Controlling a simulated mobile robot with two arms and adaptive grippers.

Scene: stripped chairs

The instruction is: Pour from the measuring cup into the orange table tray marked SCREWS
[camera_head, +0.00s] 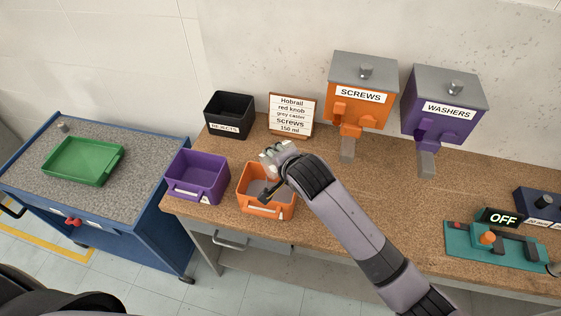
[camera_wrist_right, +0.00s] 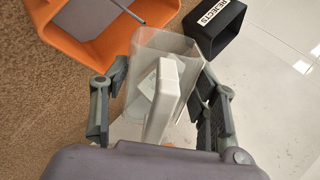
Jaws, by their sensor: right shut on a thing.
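The orange table tray (camera_head: 282,209) stands at the front of the bench; the writing on its white label cannot be read. My right gripper (camera_head: 272,175) is over the tray, its arm coming in from the right. In the right wrist view, my right gripper (camera_wrist_right: 160,105) is shut on the white handle (camera_wrist_right: 162,98) of the clear measuring cup (camera_wrist_right: 170,46). The orange tray (camera_wrist_right: 85,48) is beside the cup there, at upper left. In the head view the cup (camera_head: 278,153) shows only as a pale shape. Its contents and exact tilt cannot be told. My left gripper is out of view.
A purple tray (camera_head: 197,178) stands left of the orange one, a black REJECTS bin (camera_head: 228,118) behind. A sign (camera_head: 292,115), orange SCREWS dispenser (camera_head: 360,98) and purple WASHERS dispenser (camera_head: 440,105) line the wall. A blue cart with a green tray (camera_head: 84,160) stands left.

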